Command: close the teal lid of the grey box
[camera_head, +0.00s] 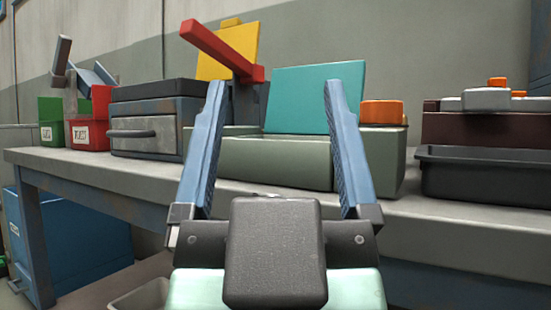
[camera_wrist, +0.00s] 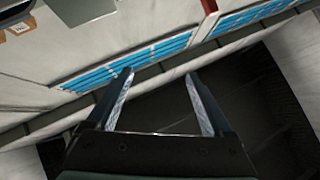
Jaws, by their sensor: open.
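The teal lid (camera_head: 310,90) stands raised, leaning slightly back, at the rear of the grey box (camera_head: 275,162) on the workbench. The lid is open. My gripper (camera_head: 274,86) is open and empty, its two blue fingers pointing up and spread wide in front of the box in the head view. The fingers hide part of the box front. In the wrist view my gripper (camera_wrist: 160,74) is also open with nothing between the fingers. I cannot make out the teal lid or the grey box in the wrist view.
An orange block (camera_head: 382,112) sits at the box's right. A red bar (camera_head: 215,50) juts up-left behind the box, before a yellow panel (camera_head: 240,42). A drawer unit (camera_head: 150,115) stands left, a black tray (camera_head: 485,178) right. The bench's front strip (camera_head: 430,225) is clear.

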